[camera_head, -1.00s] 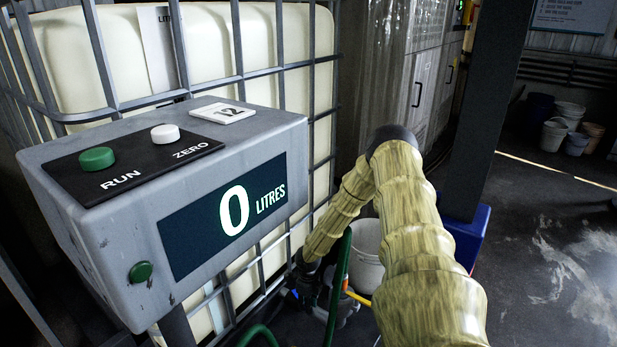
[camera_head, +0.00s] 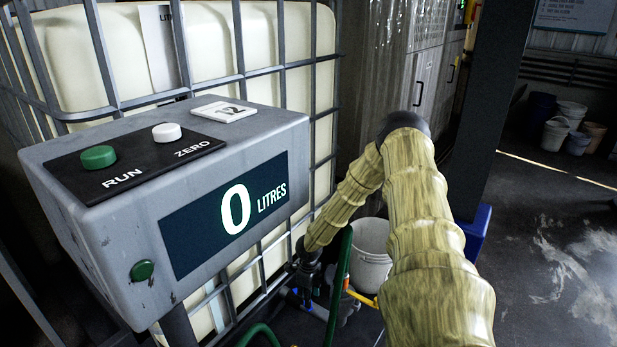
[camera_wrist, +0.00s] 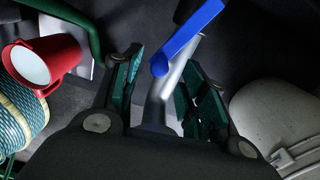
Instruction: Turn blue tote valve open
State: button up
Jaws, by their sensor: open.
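The blue valve handle (camera_wrist: 190,36) shows in the wrist view as a straight bar, slanting from upper right down to a rounded end. That end lies just ahead of and between the open green-padded fingers of my gripper (camera_wrist: 163,82). A grey pipe (camera_wrist: 178,80) runs behind it, also between the fingers. I cannot tell if any finger touches the handle. In the head view my gripper (camera_head: 305,283) is small and dark, low beside the caged white tote (camera_head: 285,60). A bit of blue (camera_head: 316,309) shows near it; the valve body is mostly hidden.
A grey control box (camera_head: 90,240) reading 0 litres stands in front of the tote. A white bucket (camera_head: 372,262), a green hose (camera_head: 340,270) and a yellow handle (camera_head: 362,299) are close by. The wrist view shows a red cup-like part (camera_wrist: 62,60) and coiled hose (camera_wrist: 15,115).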

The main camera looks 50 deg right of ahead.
notch_tip(320, 180, up, 8)
dwell(0.7)
dwell(0.3)
